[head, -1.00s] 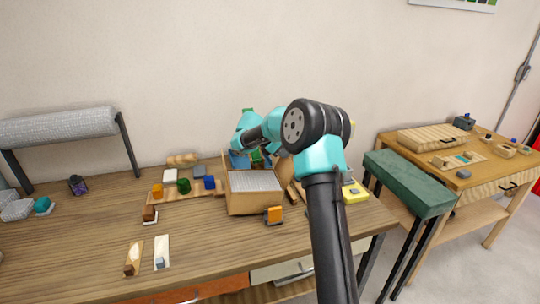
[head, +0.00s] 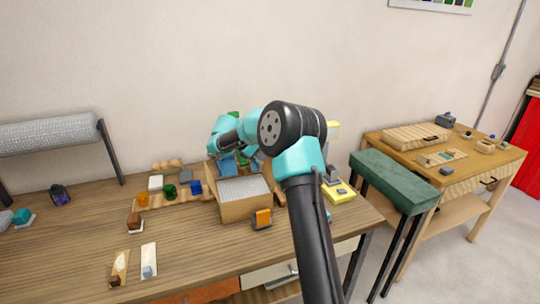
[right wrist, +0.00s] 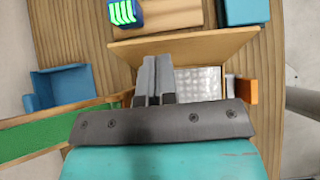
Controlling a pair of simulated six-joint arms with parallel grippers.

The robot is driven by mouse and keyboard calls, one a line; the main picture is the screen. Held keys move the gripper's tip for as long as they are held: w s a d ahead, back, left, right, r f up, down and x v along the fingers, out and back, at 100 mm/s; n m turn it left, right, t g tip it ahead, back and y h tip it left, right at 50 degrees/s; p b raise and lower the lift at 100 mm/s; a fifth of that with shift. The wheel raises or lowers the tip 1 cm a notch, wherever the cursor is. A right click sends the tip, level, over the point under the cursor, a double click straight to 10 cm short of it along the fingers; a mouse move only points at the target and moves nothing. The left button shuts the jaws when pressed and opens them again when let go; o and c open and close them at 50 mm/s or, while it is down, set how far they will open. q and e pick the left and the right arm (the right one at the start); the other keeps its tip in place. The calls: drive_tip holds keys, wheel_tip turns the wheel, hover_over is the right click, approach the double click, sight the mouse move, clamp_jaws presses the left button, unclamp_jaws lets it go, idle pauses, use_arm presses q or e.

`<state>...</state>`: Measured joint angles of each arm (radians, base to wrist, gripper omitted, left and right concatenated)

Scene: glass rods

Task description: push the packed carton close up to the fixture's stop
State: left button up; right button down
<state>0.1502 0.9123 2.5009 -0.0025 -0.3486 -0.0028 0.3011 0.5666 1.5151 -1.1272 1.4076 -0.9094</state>
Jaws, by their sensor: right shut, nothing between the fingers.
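The packed carton (head: 240,209) is a brown open box on the wooden bench, with grey bubble wrap (head: 243,187) filling its top. In the right wrist view, its raised flap (right wrist: 203,47) and pale wrap (right wrist: 200,84) show beyond my gripper. My right gripper (right wrist: 155,66) is shut and empty, its fingers overlapping the carton's edge in that view; I cannot tell if they touch. In the head view its fingertips are hidden behind the carton and arm. A green-topped wooden rail (right wrist: 40,133) lies beside the carton; I cannot tell whether it belongs to the fixture. The stop is not clear.
Small coloured blocks, including a blue one (head: 195,187), stand left of the carton. An orange item (head: 262,218) is at its front right. A yellow-based device (head: 340,192) stands to the right.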

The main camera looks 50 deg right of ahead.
drive_tip(key=v, duration=0.8)
drive_tip(key=shift+r, duration=0.45)
drive_tip(key=shift+a, duration=0.15)
